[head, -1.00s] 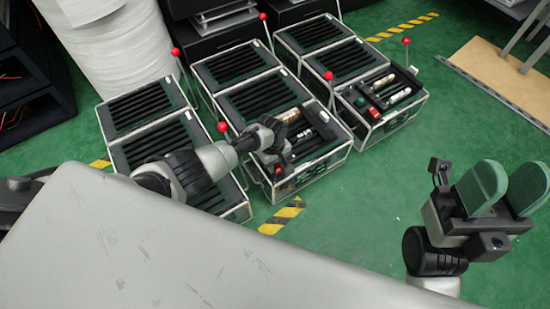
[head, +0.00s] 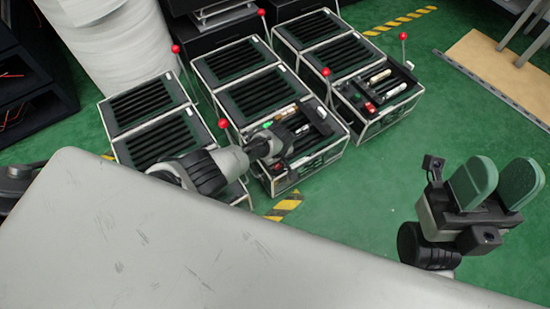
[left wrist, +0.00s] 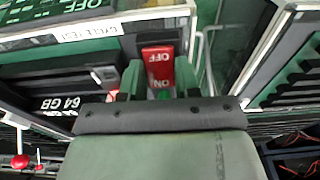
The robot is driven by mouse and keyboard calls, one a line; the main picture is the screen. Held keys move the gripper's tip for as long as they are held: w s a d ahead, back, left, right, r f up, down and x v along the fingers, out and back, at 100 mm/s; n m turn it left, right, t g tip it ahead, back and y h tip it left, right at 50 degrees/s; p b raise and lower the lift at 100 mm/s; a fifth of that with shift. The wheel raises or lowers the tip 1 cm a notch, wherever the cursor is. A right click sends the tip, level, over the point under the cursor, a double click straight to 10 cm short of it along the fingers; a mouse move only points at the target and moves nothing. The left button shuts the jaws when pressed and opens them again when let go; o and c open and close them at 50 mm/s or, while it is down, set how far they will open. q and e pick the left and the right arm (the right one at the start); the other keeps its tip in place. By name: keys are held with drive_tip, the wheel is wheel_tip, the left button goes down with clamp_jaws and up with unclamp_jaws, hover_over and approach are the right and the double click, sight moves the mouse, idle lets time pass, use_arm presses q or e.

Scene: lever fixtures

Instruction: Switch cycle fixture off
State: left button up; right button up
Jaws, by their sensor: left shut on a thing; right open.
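The red rocker switch (left wrist: 158,62) marked OFF and ON shows in the left wrist view, in a dark mount by a white "CYCLE TEST" label (left wrist: 88,32). My left gripper (left wrist: 158,82) has its green fingers on either side of the switch and is shut on it. My right gripper (head: 496,185) is open and empty, above the floor at the right.
Another fixture (head: 385,122) with a red-ball lever (head: 403,37) stands to the right, and a third (head: 133,135) to the left. Other red-ball levers (head: 326,72) rise between them. A grey surface (head: 150,240) fills the lower left.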

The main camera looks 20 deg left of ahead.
use_arm(q)
drive_tip(key=o, duration=0.9)
